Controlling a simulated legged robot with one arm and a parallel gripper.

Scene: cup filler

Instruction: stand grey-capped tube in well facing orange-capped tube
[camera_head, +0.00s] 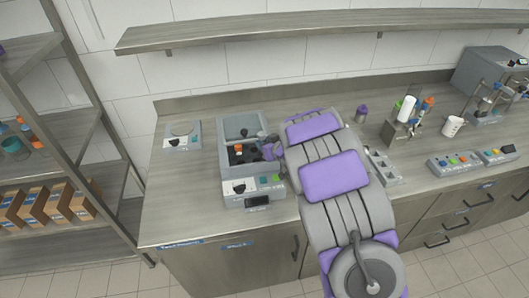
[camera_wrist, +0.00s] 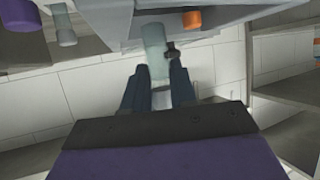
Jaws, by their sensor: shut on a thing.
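My gripper (camera_wrist: 158,90) is shut on a tube (camera_wrist: 156,50) with a pale translucent body. Its grey cap (camera_wrist: 161,99) sits between the fingers, and the body points away from the gripper towards the machine. An orange cap (camera_wrist: 191,19) shows right of the tube in the wrist view, apart from it. In the head view the orange-capped tube (camera_head: 238,148) is inside the grey open-topped machine (camera_head: 225,128), and my gripper (camera_head: 270,151) is at the machine's right side. The held tube and the facing well cannot be made out clearly in the head view.
A control panel (camera_head: 252,190) fronts the machine. A small grey device (camera_head: 183,136) stands left. Right of my arm are a purple-capped bottle (camera_head: 361,114), a tube rack (camera_head: 403,131), a white cup (camera_head: 453,126) and button boxes (camera_head: 453,164). A shelf (camera_head: 330,28) runs above.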

